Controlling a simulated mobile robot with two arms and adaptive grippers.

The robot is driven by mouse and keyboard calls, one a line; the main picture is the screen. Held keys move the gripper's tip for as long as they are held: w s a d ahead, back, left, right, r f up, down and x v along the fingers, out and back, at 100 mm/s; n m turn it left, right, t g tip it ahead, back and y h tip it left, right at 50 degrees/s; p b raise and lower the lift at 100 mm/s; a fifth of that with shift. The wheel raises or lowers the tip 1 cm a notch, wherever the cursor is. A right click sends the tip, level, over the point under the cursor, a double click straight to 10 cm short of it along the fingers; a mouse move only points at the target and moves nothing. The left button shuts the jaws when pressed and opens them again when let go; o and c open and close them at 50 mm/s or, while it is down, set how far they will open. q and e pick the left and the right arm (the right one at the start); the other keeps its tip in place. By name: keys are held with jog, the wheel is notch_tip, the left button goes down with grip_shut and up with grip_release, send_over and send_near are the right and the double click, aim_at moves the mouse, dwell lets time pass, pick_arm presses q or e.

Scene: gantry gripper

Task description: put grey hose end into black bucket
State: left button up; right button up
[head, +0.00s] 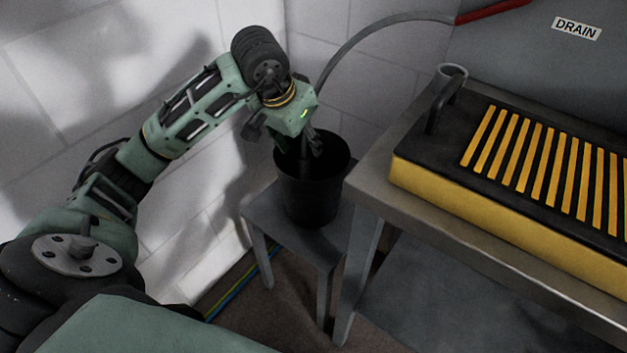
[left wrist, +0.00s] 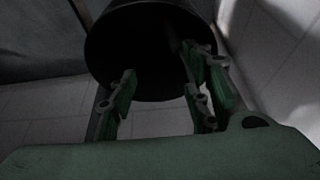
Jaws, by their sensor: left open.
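The black bucket (head: 312,200) stands upright on a small grey stool beside the workbench. The grey hose (head: 375,29) arcs from a red section at the upper right, down to the left, and passes behind my left gripper toward the bucket mouth. Its end is hidden by the gripper and the dark bucket, so I cannot tell exactly where it lies. My left gripper (head: 299,146) points down at the bucket mouth, fingers open. In the left wrist view, the open fingers (left wrist: 162,88) stand apart before the dark bucket (left wrist: 112,45), with no hose clearly visible between them. My right gripper is not in view.
The stool (head: 262,213) is close to the white block wall. The metal workbench (head: 372,180) on the right carries a yellow and black slatted box (head: 430,190) with a handle. A DRAIN label (head: 577,29) is on the grey panel behind. Coloured cables run along the floor by the wall.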

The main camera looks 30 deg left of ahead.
pick_arm(q)
jog(key=shift+r, duration=0.15)
jog(key=v, duration=1.1)
jog(key=shift+s+r, duration=0.25)
jog(key=shift+r, duration=0.1)
jog(key=shift+f, duration=0.1)
